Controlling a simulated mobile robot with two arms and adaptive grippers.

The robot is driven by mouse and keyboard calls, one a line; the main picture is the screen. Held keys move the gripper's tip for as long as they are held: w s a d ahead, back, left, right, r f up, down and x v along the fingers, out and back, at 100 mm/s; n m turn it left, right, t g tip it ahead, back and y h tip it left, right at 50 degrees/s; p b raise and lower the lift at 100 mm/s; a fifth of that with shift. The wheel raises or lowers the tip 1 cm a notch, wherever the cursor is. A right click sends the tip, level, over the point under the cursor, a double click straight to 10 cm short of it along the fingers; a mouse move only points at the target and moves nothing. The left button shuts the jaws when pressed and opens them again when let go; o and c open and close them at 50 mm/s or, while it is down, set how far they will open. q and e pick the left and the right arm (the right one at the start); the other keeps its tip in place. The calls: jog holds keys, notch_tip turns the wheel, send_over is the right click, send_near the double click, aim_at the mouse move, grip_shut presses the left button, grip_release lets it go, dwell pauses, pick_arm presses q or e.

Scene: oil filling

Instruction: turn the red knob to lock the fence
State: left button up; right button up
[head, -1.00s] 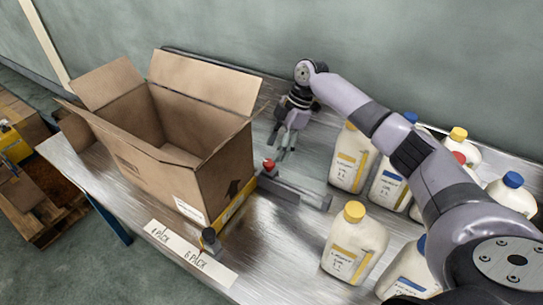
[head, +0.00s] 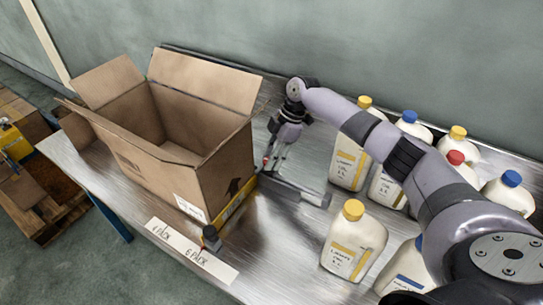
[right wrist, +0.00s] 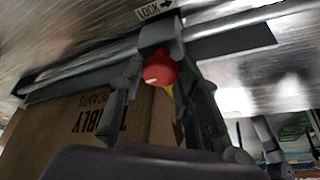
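The red knob (right wrist: 160,72) sits on a grey block on the metal fence bar, beside a "LOCK" label with an arrow (right wrist: 155,10). In the head view the knob (head: 266,162) shows only as a small red spot beside my gripper's fingers. My right gripper (head: 271,165) points down at the knob. In the right wrist view its fingers (right wrist: 150,100) are apart, one on each side of the knob; I cannot tell whether they touch it. My left gripper is not in view.
An open cardboard box (head: 185,150) stands left of the fence. Several white bottles (head: 354,240) with coloured caps stand to the right. A label strip reading "4 PACK" and "6 PACK" (head: 190,252) lies at the table's front edge, near a small black-and-orange part (head: 211,238).

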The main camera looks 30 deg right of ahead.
jog(key=c, duration=0.6)
jog(key=shift+s+r+m+p, duration=0.1)
jog(key=shift+r+m+p, duration=0.1)
jog(key=shift+m+p, duration=0.4)
jog(key=shift+f+t+p, duration=0.1)
jog(key=shift+t+p, duration=0.2)
jog(key=shift+p, duration=0.15)
jog(key=o, duration=1.1)
jog(key=shift+o, duration=0.2)
jog(key=shift+f, duration=0.1)
